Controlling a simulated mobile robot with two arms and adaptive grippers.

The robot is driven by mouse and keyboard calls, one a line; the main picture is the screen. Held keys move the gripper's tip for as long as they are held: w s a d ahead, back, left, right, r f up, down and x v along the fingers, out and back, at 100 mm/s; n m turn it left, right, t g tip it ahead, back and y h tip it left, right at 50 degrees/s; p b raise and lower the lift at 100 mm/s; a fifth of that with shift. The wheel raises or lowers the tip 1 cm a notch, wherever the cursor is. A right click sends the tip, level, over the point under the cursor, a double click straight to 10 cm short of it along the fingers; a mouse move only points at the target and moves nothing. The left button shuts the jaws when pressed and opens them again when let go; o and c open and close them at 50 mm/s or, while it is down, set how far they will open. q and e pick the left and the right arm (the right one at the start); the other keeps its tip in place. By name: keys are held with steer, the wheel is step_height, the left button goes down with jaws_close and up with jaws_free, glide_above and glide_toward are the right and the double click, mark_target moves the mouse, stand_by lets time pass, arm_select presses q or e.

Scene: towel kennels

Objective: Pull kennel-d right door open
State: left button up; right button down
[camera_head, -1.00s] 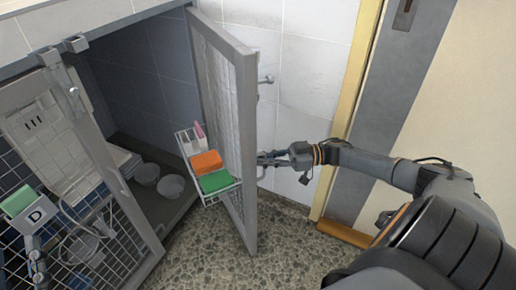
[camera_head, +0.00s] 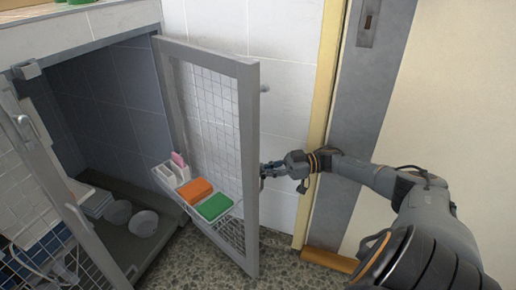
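The kennel's right door (camera_head: 247,150), a grey frame with wire mesh, stands swung open, its free edge towards me. A wire basket on it holds an orange block (camera_head: 195,190), a green block (camera_head: 215,206) and a pink item (camera_head: 179,159). My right gripper (camera_head: 268,170) is at the outer side of the door's free edge, at handle height. Its fingertips are small and partly hidden by the frame, so I cannot see whether they grip. The left door (camera_head: 65,190) is at the left edge. My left gripper is out of view.
Inside the kennel, two bowls (camera_head: 143,223) sit on the grey floor beside pale folded items (camera_head: 97,203). A tiled wall (camera_head: 285,100) and yellow door frame (camera_head: 322,120) stand right of the open door. Speckled floor (camera_head: 210,265) shows below.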

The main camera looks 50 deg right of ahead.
steer(key=shift+s+f, duration=0.15)
steer(key=shift+f, duration=0.1)
steer(key=c, duration=1.7)
jaws_free()
steer(key=shift+d, duration=0.1)
steer(key=shift+s+r, duration=0.1)
steer(key=shift+r, duration=0.05)
